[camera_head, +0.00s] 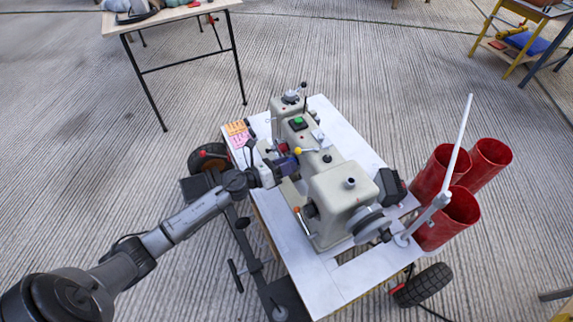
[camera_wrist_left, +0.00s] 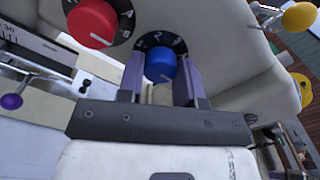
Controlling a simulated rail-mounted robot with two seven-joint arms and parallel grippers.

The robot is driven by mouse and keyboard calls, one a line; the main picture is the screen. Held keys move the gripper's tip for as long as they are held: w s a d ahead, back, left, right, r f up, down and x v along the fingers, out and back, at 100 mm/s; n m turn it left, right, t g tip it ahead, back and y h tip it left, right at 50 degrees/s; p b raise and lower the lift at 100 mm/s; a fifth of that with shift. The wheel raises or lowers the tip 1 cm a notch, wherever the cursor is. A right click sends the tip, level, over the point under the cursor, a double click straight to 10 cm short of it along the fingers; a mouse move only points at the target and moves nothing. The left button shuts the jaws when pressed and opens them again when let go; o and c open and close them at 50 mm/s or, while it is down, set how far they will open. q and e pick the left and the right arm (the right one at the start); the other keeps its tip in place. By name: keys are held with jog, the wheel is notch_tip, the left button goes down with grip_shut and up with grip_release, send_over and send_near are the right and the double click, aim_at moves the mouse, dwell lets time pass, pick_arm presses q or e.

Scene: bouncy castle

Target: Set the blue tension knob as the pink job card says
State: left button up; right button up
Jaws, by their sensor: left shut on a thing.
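The blue tension knob (camera_wrist_left: 160,65) sits on a dark dial plate with white marks on the pale sewing machine. My left gripper (camera_wrist_left: 163,80) has its two fingers on either side of the knob and is shut on it. In the head view my left gripper (camera_head: 277,165) reaches the machine's left end from the left. A white pointer line shows low on the knob; the marks it faces are partly hidden. The pink job card (camera_head: 240,140) lies on the table's far left corner, below an orange card; its writing is too small to read. My right gripper is not in view.
A red knob (camera_wrist_left: 92,22) with its own lettered dial is close beside the blue one. A yellow ball lever (camera_wrist_left: 299,17) and a purple ball lever (camera_wrist_left: 12,101) stick out nearby. The sewing machine (camera_head: 340,195) fills most of the white table (camera_head: 340,290). Red bins (camera_head: 455,215) stand at the right.

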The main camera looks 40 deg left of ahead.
pick_arm(q)
jog(key=o, duration=0.8)
jog(key=shift+o, duration=0.7)
jog(key=shift+s, duration=0.1)
jog(key=p+v, duration=0.3)
jog(key=v, duration=1)
jog(key=shift+s+a, duration=0.15)
jog(key=shift+s, duration=0.2)
